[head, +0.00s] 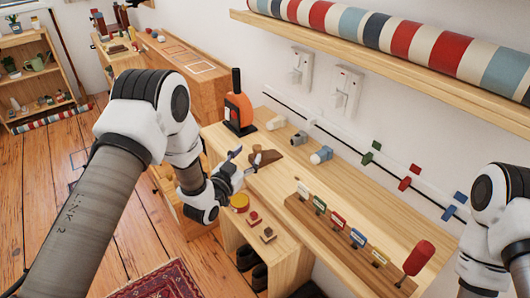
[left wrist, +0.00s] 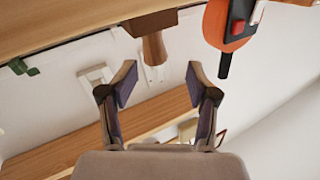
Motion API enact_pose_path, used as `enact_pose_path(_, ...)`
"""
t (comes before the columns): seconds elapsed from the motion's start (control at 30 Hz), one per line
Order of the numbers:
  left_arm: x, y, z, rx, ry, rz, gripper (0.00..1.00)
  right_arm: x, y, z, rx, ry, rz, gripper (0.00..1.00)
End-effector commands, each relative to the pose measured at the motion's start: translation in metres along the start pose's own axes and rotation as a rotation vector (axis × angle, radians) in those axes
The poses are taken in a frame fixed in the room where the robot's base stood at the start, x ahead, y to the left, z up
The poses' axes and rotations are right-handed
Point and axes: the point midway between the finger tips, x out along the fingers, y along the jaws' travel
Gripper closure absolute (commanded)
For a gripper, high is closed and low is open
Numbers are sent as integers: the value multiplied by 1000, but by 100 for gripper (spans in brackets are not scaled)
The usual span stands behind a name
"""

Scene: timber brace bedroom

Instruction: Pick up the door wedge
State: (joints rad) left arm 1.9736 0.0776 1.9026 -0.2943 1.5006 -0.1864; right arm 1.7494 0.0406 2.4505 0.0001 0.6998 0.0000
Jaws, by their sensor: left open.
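The door wedge appears to be the brown wooden piece (head: 265,157) on the light wooden bench (head: 335,195), left of centre in the head view. In the left wrist view a brown piece (left wrist: 154,48) with a tapering end shows at the bench edge, ahead of the fingers. My left gripper (head: 242,163) is open and empty, close beside the wedge on its left, with a visible gap in the left wrist view (left wrist: 160,82). My right arm shows at the right edge; its gripper is out of view.
An orange device with a black handle (head: 238,108) stands behind the wedge. Pale plug-like pieces (head: 321,155) sit along the wall side. A rack of coloured tags (head: 335,228) lies to the right. A lower shelf (head: 262,237) holds small items in front.

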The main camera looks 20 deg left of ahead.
Motion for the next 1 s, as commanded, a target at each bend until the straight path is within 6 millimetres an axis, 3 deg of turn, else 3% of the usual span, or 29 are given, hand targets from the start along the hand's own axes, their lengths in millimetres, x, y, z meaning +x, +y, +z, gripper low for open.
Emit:
enact_pose_path(0.27,45,8,-5,-1,-1,1,41,-16,0,-1,-1,1,0,100)
enact_pose_path(0.5,50,7,-2,-2,-5,0,41,-16,0,0,-1,1,0,100)
enact_pose_path(0.53,50,7,-2,-2,-5,0,45,-16,0,0,-1,1,0,100)
enact_pose_path(0.7,50,7,-2,-2,-5,0,100,-16,0,0,-1,1,0,100)
enact_pose_path(1.0,50,7,-3,-2,-4,0,100,-16,0,0,-1,1,0,100)
